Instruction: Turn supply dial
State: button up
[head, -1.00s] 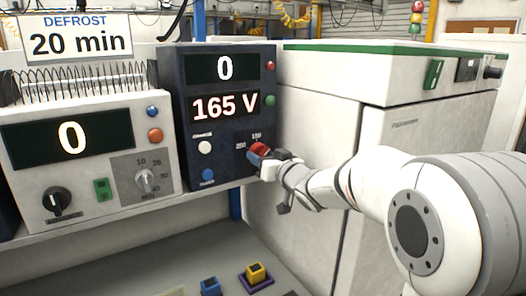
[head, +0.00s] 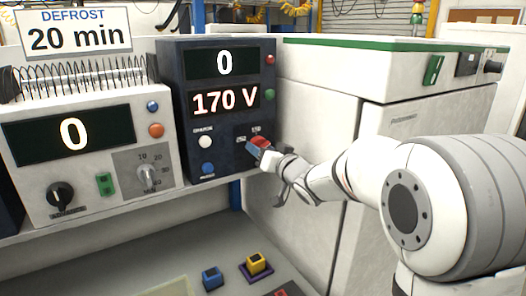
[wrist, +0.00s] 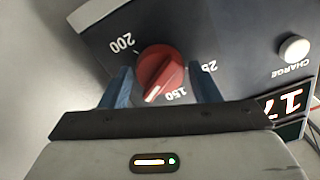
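The supply dial is a red knob (head: 262,143) at the lower right of the dark supply unit (head: 222,168), whose lower display (head: 225,102) reads 170 V. In the wrist view the red dial (wrist: 160,72) sits between the two blue fingers of my gripper (wrist: 161,85), with a thin gap visible on each side. Its white line points toward the 150 mark, between the fingers. In the head view my gripper (head: 258,151) is at the dial and partly hides it.
The unit has a white charge button (head: 205,142) and a blue button (head: 207,169). A white defrost timer box (head: 85,165) stands to the left and a white cabinet (head: 310,150) to the right. Small blue (head: 211,278) and yellow (head: 255,264) blocks lie below.

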jog(key=shift+o, duration=1.4)
jog(key=b+v, duration=0.1)
jog(key=v, duration=0.7)
jog(key=w+a+n+p, duration=0.1)
jog(key=w+n, duration=0.1)
jog(key=n, duration=0.1)
jog(key=w+a+n+p, duration=0.1)
jog(key=w+a+n, duration=0.1)
jog(key=n, duration=0.1)
jog(key=w+a+n+p, duration=0.1)
jog(key=w+n+p, duration=0.1)
jog(key=w+n, duration=0.1)
jog(key=shift+a+r+n, duration=0.15)
jog(key=shift+a+n, duration=0.25)
jog(key=shift+n, duration=0.2)
